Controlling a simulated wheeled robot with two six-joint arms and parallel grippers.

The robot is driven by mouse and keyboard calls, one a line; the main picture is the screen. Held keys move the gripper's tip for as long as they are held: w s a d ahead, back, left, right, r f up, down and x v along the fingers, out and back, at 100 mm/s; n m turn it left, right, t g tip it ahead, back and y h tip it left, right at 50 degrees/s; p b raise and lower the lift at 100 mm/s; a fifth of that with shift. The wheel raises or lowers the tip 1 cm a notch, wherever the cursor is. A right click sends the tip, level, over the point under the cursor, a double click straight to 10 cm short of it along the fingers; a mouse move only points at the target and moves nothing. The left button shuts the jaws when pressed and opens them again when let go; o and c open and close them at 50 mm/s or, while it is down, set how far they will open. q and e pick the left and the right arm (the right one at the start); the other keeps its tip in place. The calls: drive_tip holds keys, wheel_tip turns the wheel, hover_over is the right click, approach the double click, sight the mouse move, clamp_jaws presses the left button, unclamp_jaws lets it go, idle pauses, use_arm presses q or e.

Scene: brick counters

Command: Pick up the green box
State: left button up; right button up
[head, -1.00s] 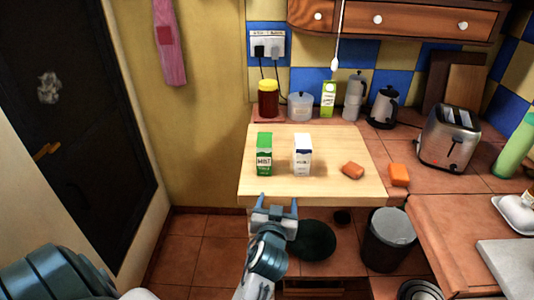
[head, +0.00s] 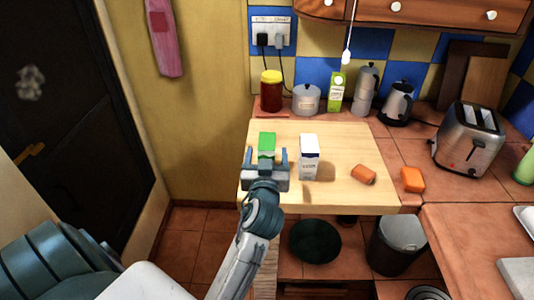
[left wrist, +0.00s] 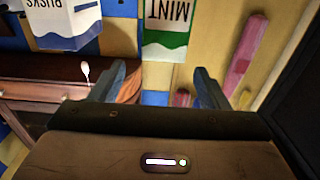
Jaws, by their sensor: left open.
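The green box (head: 267,143) stands upright on the light wooden board (head: 345,188) in the head view, its lower part hidden behind my left gripper. In the left wrist view the green box (left wrist: 167,28), marked MINT, appears upside down at the top, ahead of the fingers. My left gripper (head: 265,158) is open, its two blue fingers pointing at the box from the near side, with nothing between them that I can make out as held. In the left wrist view the left gripper (left wrist: 160,88) has its fingers wide apart. My right gripper is not in view.
A white and blue box (head: 309,158) stands close to the right of the green box.

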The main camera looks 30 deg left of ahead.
sight(267, 141)
use_arm(q)
drive_tip(key=shift+x, duration=1.1)
drive_tip(key=shift+w+a+f+p, duration=0.15)
drive_tip(key=shift+w+a+p, duration=0.3)
drive_tip(key=shift+w, duration=0.1)
drive_tip(key=x, duration=0.1)
drive_tip(key=p+x, duration=0.1)
drive_tip(key=x, duration=0.1)
drive_tip(key=shift+w+a+f, duration=0.1)
drive_tip(key=shift+a+f, duration=0.05)
drive_tip(key=shift+f, duration=0.2)
drive_tip(key=shift+w+a+f, duration=0.1)
drive_tip(key=shift+w+a, duration=0.05)
drive_tip(key=shift+w, duration=0.1)
drive_tip(key=shift+s, duration=0.1)
drive_tip(key=shift+c, duration=0.9)
drive_tip(key=c, duration=1.1)
drive_tip(key=shift+c, duration=0.2)
